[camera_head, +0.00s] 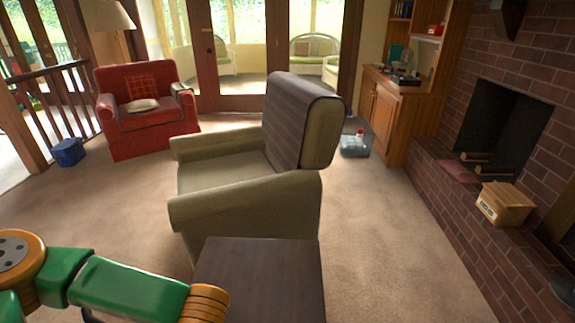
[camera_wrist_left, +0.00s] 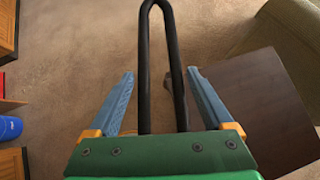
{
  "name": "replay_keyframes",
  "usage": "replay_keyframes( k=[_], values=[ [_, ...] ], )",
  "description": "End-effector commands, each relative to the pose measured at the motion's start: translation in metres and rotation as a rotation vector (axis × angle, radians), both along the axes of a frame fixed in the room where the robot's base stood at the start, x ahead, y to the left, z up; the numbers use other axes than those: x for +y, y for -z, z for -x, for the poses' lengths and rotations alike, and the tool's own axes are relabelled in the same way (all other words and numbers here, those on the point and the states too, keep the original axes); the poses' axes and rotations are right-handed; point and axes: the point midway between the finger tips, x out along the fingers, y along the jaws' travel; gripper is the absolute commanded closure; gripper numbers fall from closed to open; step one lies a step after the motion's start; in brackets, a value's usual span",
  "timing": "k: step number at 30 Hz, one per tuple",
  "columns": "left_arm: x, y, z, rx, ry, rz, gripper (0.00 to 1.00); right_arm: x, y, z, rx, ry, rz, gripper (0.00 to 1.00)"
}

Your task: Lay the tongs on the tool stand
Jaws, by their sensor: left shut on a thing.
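The tongs (camera_wrist_left: 144,70) are a black, narrow loop in the left wrist view, with the rounded bend at the top edge. My left gripper (camera_wrist_left: 161,74) has its blue fingers on either side of the two tong legs and is shut on them. The tongs hang over carpet, left of a dark tabletop. The lower ends of the tongs are hidden behind the green gripper body. In the head view only my green and orange left arm shows, at the bottom left. I cannot make out a tool stand in either view. My right gripper is not in view.
A dark square table (camera_head: 262,285) stands at the bottom centre of the head view; its visible top is bare. A green armchair (camera_head: 240,205) is right behind it. A red armchair (camera_head: 150,122) and a brick hearth (camera_head: 440,190) stand farther off. Open carpet (camera_head: 380,260) lies right.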

Motion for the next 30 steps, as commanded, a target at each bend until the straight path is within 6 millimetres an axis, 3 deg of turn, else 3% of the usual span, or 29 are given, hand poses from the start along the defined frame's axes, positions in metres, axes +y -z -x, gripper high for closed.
replay_keyframes(
  k=[3, 12, 20, 30],
  values=[
    [0.009, -0.019, 0.008, -0.004, -0.099, 0.001, 1.00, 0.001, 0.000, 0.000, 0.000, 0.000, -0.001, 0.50],
    [0.022, -0.047, 0.025, 0.000, -0.252, 0.001, 1.00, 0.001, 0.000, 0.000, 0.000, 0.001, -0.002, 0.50],
    [-0.013, -0.052, 0.012, 0.002, -0.027, -0.003, 1.00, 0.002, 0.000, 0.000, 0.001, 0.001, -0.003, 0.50],
    [-0.073, -0.054, 0.007, 0.004, 0.334, -0.003, 1.00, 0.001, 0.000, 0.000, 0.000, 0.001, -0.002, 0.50]
  ],
)
